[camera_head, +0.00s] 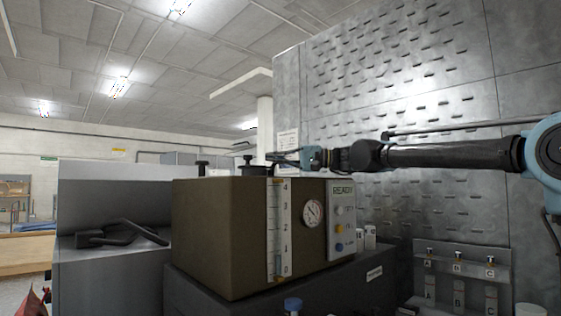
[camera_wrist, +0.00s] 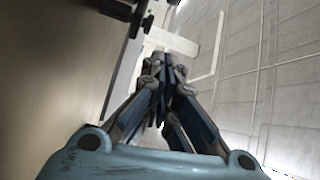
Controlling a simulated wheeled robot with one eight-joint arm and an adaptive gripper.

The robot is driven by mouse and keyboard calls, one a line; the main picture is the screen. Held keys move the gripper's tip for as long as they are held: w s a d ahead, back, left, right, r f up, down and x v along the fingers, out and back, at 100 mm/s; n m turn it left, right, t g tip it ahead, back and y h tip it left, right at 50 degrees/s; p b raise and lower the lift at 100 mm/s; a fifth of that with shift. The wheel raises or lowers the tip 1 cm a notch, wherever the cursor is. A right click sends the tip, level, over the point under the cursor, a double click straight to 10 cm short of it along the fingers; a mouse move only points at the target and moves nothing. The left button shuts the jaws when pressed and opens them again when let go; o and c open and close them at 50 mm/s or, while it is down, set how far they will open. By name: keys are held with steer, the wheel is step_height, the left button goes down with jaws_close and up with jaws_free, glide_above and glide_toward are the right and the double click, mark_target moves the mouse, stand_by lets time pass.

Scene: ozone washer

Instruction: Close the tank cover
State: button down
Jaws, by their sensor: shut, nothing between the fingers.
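The washer (camera_head: 215,235) is a brown box with a level scale marked 0 to 4, a round dial gauge and a panel reading READY. Two black knobs, one at the left (camera_head: 203,168) and one near the middle (camera_head: 248,161), stand up at its top edge. A dark round piece is under the middle knob. I cannot tell for sure which part is the tank cover; the box top is seen edge-on. My gripper (camera_head: 274,157) is just above the top, right of the middle knob. Its fingers (camera_wrist: 166,62) are together and empty in the wrist view.
A grey unit (camera_head: 110,270) with a black handle (camera_head: 105,238) stands left of the washer. A metal wall (camera_head: 400,80) rises behind. A rack (camera_head: 460,275) with labels A, B and C is at the lower right. Air above is free.

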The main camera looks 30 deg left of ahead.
steer(key=x, duration=0.6)
steer(key=shift+s+a, duration=0.15)
steer(key=shift+a, duration=0.2)
steer(key=shift+s+d+f, duration=0.1)
steer(key=shift+s+d, duration=0.5)
steer(key=shift+d, duration=0.15)
steer(key=shift+s+d+f, duration=0.25)
steer(key=shift+s+d, duration=0.45)
steer(key=shift+s, duration=0.1)
